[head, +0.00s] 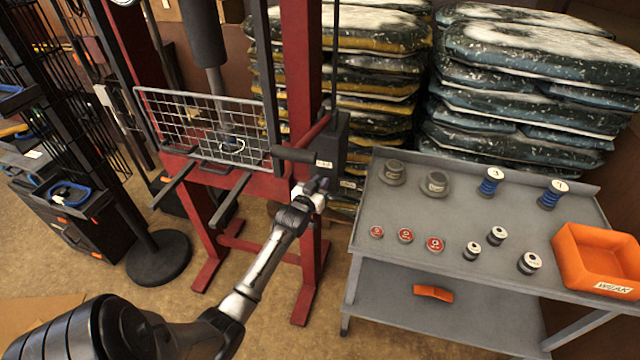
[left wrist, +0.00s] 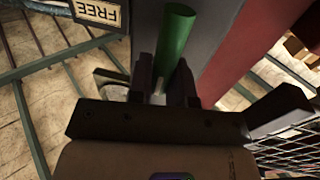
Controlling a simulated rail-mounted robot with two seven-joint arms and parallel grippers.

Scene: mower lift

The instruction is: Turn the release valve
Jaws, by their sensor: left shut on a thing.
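The black pump block (head: 328,150) of the red lift (head: 300,60) stands at the middle of the head view, with a dark handle (head: 292,154) sticking out left. My left gripper (head: 318,188) is at the lower part of this block. A green rod (left wrist: 175,38) extends beyond the fingertips. A "FREE" label (left wrist: 97,12) is at the upper left. My right gripper is out of view.
A grey cart (head: 400,270) with weights, springs and an orange bin (head: 596,262) stands to the right. Stacked bags (head: 530,60) are behind it. A wire guard (head: 205,125) is on the lift. A black rack (head: 85,130) stands left.

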